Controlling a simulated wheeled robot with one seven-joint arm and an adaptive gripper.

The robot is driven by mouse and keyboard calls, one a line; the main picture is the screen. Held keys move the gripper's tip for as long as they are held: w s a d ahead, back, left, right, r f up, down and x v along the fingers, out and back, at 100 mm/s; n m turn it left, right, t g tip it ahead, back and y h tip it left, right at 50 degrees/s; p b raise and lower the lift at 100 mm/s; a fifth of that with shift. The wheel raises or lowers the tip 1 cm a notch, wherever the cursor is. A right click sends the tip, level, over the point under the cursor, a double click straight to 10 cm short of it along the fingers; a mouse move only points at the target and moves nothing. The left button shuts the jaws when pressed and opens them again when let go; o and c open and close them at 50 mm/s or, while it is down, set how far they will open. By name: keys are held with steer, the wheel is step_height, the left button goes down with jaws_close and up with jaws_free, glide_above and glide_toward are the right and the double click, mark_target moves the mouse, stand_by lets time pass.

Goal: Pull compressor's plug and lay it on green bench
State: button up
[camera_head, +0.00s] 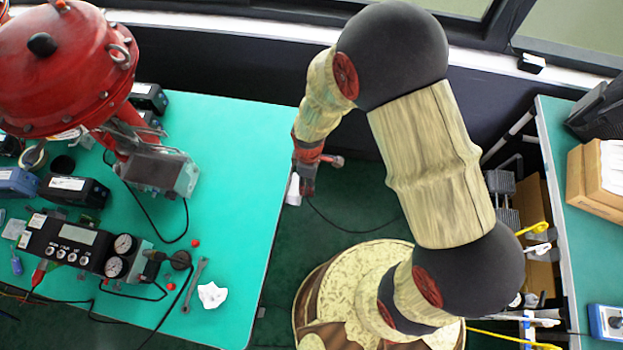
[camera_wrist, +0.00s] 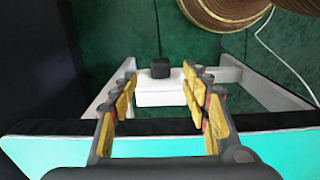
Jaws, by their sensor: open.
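A black plug (camera_wrist: 160,69) sits in a white power strip (camera_wrist: 160,94) beside the green bench. A black cable runs up from the plug in the wrist view. The strip also shows as a small white piece (camera_head: 293,189) in the head view, partly hidden by my gripper (camera_head: 306,178). My gripper (camera_wrist: 160,84) is open and empty, its fingers pointing towards the strip with the plug between them in the picture; I see no contact. The green bench (camera_head: 235,140) is left of my gripper; its edge (camera_wrist: 270,153) crosses the lower wrist view. The compressor is not identifiable.
A red valve actuator (camera_head: 65,65), a black device with gauges (camera_head: 72,245), a wrench (camera_head: 195,285) and crumpled white paper (camera_head: 212,295) are on the bench. Its right-hand surface is mostly bare. A white cable (camera_wrist: 285,62) lies on the floor. Another bench (camera_head: 585,235) stands right.

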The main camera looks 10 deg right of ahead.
step_height(320, 180, down, 8)
steer(key=shift+r+b, duration=0.2)
steer(key=shift+b, duration=1.05)
steer(key=c, duration=1.1)
jaws_close()
steer(key=shift+c, duration=0.4)
jaws_free()
jaws_close()
